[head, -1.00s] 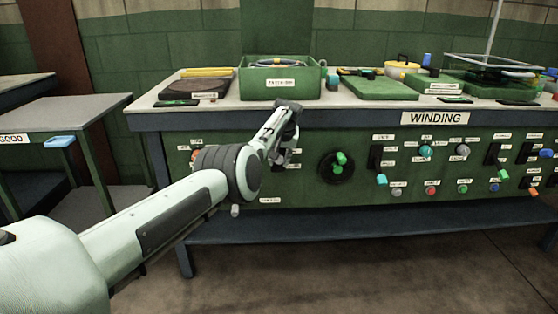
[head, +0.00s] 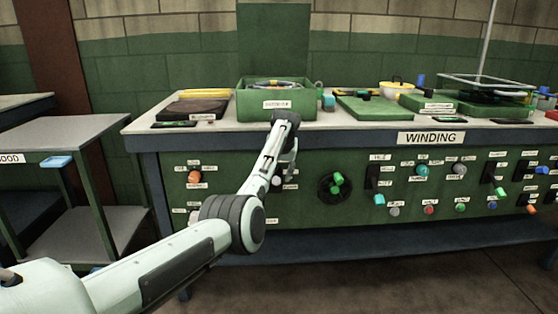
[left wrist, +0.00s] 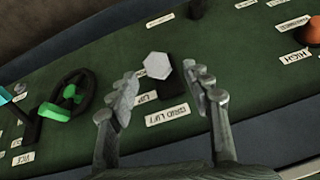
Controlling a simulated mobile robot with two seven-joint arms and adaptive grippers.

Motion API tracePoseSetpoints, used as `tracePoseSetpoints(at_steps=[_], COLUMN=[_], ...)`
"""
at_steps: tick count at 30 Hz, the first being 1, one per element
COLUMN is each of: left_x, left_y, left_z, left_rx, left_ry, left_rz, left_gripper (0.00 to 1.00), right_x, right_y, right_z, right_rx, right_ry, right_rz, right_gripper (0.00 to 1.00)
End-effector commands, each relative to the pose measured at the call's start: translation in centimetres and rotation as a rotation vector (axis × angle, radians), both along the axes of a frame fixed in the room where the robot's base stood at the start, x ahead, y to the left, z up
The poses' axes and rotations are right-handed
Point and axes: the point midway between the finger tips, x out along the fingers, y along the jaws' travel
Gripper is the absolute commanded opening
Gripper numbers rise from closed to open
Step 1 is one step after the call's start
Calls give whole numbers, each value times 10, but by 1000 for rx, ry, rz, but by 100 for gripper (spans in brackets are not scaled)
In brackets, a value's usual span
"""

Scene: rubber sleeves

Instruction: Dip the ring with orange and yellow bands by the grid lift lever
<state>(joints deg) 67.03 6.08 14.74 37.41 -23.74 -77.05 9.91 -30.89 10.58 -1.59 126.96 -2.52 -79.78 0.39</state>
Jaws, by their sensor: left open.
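In the left wrist view, the grid lift lever shows a pale hexagonal knob (left wrist: 157,65) on a dark mount, beside a GRID LIFT label (left wrist: 167,116). My left gripper (left wrist: 160,92) is open, its fingers on either side of the knob and apart from it. In the head view my left gripper (head: 286,172) is at the panel front, partly hidden by its own wrist, left of the green-handled wheel. The green dip box (head: 253,106) stands above on the table. A ring with coloured bands (head: 280,84) shows at its top; its exact bands are too small to tell.
The green control panel (head: 330,215) carries several knobs and levers, including the black wheel (head: 335,187) with a green handle. A grey side table (head: 75,133) stands at left.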

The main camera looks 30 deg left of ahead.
Motion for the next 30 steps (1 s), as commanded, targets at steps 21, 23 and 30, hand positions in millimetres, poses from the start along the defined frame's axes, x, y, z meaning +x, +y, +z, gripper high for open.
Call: tracePoseSetpoints(at_steps=[21,23,30], left_x=[-31,-31,-31], left_y=[-24,-24,-24], left_z=[71,71,71], left_rx=[0,0,0], left_ry=[-1,-1,-2], left_rz=[0,0,1], left_gripper=[50,50,50], right_x=[0,0,0], right_y=[0,0,0], right_z=[0,0,0], right_rx=[0,0,0], right_ry=[0,0,0], right_rz=[0,0,0], right_gripper=[43,43,43])
